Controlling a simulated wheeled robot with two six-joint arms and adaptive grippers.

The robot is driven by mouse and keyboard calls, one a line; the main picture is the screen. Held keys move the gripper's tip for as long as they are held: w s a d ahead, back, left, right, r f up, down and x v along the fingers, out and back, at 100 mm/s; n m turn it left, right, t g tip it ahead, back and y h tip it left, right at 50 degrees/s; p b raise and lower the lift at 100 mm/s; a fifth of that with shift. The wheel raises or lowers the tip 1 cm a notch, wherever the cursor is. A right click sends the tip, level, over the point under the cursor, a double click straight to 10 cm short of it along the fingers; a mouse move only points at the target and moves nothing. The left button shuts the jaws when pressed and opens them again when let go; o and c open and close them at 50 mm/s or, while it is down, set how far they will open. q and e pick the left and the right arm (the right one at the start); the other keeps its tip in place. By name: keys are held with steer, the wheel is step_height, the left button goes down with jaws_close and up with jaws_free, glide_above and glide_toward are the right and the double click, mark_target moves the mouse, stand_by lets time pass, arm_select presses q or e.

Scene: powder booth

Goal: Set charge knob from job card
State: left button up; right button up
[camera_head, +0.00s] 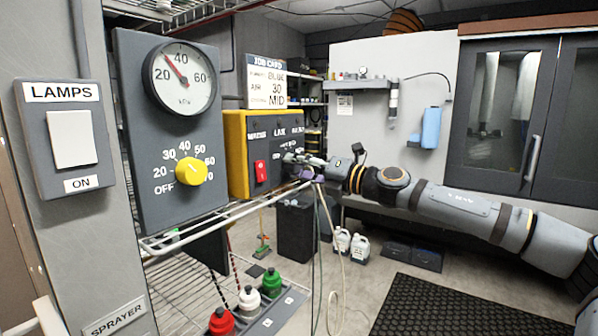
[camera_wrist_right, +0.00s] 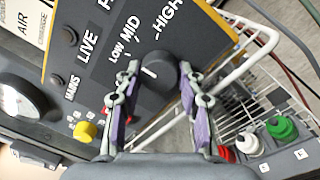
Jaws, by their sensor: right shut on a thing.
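The black charge knob (camera_wrist_right: 160,76) is on the front of the yellow-sided box (camera_head: 236,150), beside the labels LOW, MID and HIGH. Its white mark appears to point toward the LOW side, though the exact setting is hard to read. My right gripper (camera_wrist_right: 158,98) is shut on this knob, with a purple-padded finger on each side. In the head view my right gripper (camera_head: 296,165) covers the knob. The job card (camera_head: 266,82) above the box reads BLUE, AIR 30 and MID. My left gripper is not in view.
A grey panel at left has a pressure gauge (camera_head: 181,77) and a yellow knob (camera_head: 191,171). The box also has a red switch (camera_head: 261,171). A white wire rack rail (camera_head: 236,213) runs below. Bottles with red, white and green caps (camera_head: 271,281) stand lower down.

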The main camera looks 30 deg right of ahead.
steer(key=shift+r+m+h+b, duration=0.1)
steer(key=shift+m+h+b, duration=0.3)
steer(key=shift+m, duration=2)
steer(key=o, duration=1.2)
steer(key=shift+c, duration=0.2)
